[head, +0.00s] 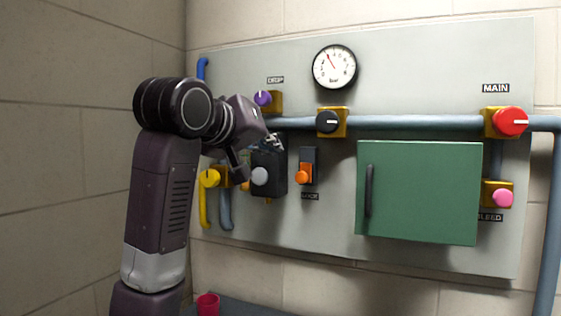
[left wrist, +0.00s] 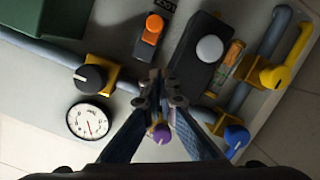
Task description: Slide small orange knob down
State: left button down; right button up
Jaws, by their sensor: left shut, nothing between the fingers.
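The small orange knob (head: 302,174) sits at the lower part of a dark upright slide plate (head: 309,156) on the grey wall panel. Its label is just below it. In the left wrist view, which is turned roughly upside down, the orange knob (left wrist: 154,28) shows at the top by the label end of its plate. My left gripper (head: 273,140) is shut and empty, in front of the top of the black box left of the slide. Its fingertips (left wrist: 163,86) are apart from the knob. My right gripper is not in view.
The black box (head: 268,175) carries a grey round knob. A purple knob (head: 262,98), black knob (head: 327,122), yellow handle (head: 209,178) and gauge (head: 334,67) surround it. A green door (head: 425,190) stands right of the slide. Red (head: 510,121) and pink (head: 502,198) knobs lie far right.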

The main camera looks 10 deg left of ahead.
pick_arm(q)
jog(key=b+v, duration=0.2)
jog(key=v, duration=0.2)
jog(key=shift+s+r, duration=0.1)
jog(key=shift+s, duration=0.3)
